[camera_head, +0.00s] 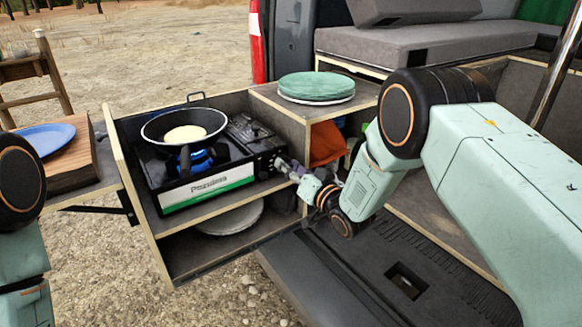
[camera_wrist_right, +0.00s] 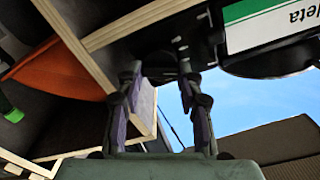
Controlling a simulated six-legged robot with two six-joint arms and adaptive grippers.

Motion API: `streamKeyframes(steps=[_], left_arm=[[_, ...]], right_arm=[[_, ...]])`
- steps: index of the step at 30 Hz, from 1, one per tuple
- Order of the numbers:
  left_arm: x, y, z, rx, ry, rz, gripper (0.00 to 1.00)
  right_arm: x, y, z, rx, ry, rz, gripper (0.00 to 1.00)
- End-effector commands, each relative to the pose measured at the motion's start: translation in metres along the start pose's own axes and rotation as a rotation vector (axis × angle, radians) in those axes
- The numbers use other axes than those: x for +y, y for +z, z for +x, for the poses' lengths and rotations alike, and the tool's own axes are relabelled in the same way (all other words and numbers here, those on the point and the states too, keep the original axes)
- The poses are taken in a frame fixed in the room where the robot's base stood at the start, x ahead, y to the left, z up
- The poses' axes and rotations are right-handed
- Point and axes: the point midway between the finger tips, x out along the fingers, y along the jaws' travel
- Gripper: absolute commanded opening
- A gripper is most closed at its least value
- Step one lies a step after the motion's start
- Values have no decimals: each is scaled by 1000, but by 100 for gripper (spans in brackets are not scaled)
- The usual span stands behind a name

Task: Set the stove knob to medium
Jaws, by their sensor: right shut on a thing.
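The camping stove (camera_head: 206,193) sits in the pull-out wooden drawer unit, with a white and green front panel. The panel also shows upside down at the upper right of the right wrist view (camera_wrist_right: 265,27). My right gripper (camera_head: 285,165) is at the right end of the stove's front, where the knob is. Its fingers (camera_wrist_right: 160,78) are shut on the dark knob, which they mostly hide, so its setting cannot be read. A blue flame (camera_head: 198,160) burns under the pan (camera_head: 152,131). My left gripper is out of view.
The pan holds a pale round pancake (camera_head: 186,134). Green plates (camera_head: 316,86) stand on the shelf right of the stove. An orange cloth (camera_head: 326,143) lies in the compartment below. A blue plate (camera_head: 46,138) rests on a wooden board at left.

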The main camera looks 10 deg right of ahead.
Motion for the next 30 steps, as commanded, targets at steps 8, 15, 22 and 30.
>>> streamKeyframes(steps=[8, 15, 22, 30], left_arm=[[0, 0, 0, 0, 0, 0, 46], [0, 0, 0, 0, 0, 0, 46], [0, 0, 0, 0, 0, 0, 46], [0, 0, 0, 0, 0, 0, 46]], right_arm=[[0, 2, -1, -4, 1, 1, 5], [0, 2, 0, -3, 0, 0, 52], [0, 1, 0, -2, 0, 0, 59], [0, 0, -6, -2, 1, -1, 59]])
